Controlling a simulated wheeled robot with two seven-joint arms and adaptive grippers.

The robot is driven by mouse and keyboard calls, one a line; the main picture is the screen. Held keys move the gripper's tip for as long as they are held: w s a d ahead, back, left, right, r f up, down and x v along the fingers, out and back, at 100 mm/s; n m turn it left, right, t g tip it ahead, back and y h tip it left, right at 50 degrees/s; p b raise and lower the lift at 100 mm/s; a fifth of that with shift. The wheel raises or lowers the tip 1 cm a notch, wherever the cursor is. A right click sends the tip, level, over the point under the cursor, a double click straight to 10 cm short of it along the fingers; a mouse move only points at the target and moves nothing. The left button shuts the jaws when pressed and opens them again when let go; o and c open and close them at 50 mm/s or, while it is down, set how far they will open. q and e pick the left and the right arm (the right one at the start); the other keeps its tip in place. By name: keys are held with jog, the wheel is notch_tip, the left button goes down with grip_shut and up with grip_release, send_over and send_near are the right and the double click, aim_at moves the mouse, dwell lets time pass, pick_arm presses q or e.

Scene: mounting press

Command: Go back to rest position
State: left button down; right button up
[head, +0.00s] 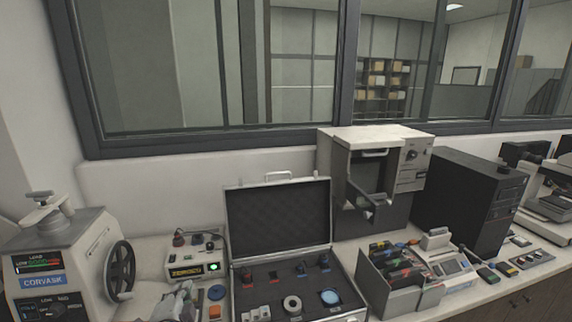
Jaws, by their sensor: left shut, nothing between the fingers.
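My left gripper (182,302) shows small at the bottom edge, left of the open case, with its fingers shut and nothing held. Most of my left arm is out of the frame. My right gripper does not show. The mounting press (88,250), a pale machine with a black handwheel on its right side and a lit display, stands at the far left, left of my gripper.
An open case (278,218) with small parts stands at centre. A small yellow-labelled device (195,265) is behind my gripper. A white-topped machine (375,175), a tray of tools (400,280), a black tower (468,200) and a microscope (550,190) fill the right.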

pick_arm(q)
jog(key=s+d+f+n+g+h, duration=0.25)
jog(key=s+f+n+g, duration=0.45)
jog(key=s, duration=0.4)
jog(key=s+d+f+n+g+h, duration=0.1)
jog(key=s+d+f+n+g, duration=0.25)
jog(key=s+f, duration=0.6)
notch_tip(320, 180, down, 37)
jog(key=s+a+g+b, duration=0.2)
jog(key=s+b, duration=0.1)
jog(key=b, duration=0.2)
jog(key=s+a+f+b, duration=0.2)
jog(key=s+f, duration=0.8)
jog(key=f, duration=0.2)
jog(key=s+a+f+b, duration=0.3)
jog(key=s+f, duration=0.8)
jog(key=f, duration=0.2)
jog(key=shift+a+g, duration=0.35)
jog(key=shift+g, duration=0.1)
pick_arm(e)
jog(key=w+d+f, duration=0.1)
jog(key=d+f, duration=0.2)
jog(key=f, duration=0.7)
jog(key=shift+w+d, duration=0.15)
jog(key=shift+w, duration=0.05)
pick_arm(q)
jog(key=shift+s, duration=0.1)
